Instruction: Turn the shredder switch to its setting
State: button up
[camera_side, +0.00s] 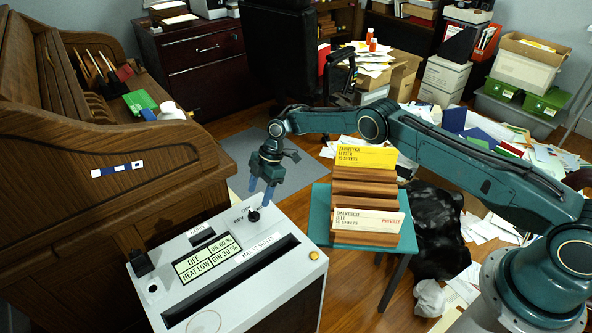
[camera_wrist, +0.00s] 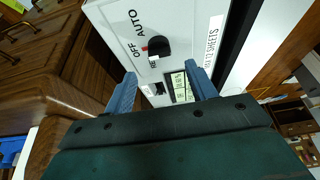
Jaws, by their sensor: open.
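The shredder (camera_side: 290,235) is a light grey box with a slot along its top. Its switch is a black knob (camera_side: 254,215) at the far corner of the top. In the wrist view the knob (camera_wrist: 160,47) stands beside the words OFF and AUTO, with a small red mark at its left edge.
A wooden rack of envelopes (camera_side: 365,195) stands on a teal stool (camera_side: 318,205) right of the shredder. A wooden rolltop desk (camera_side: 90,180) stands close on the left. A black bag (camera_side: 437,230) lies beyond the stool.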

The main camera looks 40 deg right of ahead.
aim_at(254, 212)
jog(key=shift+x, duration=2.95)
jog(key=c, duration=1)
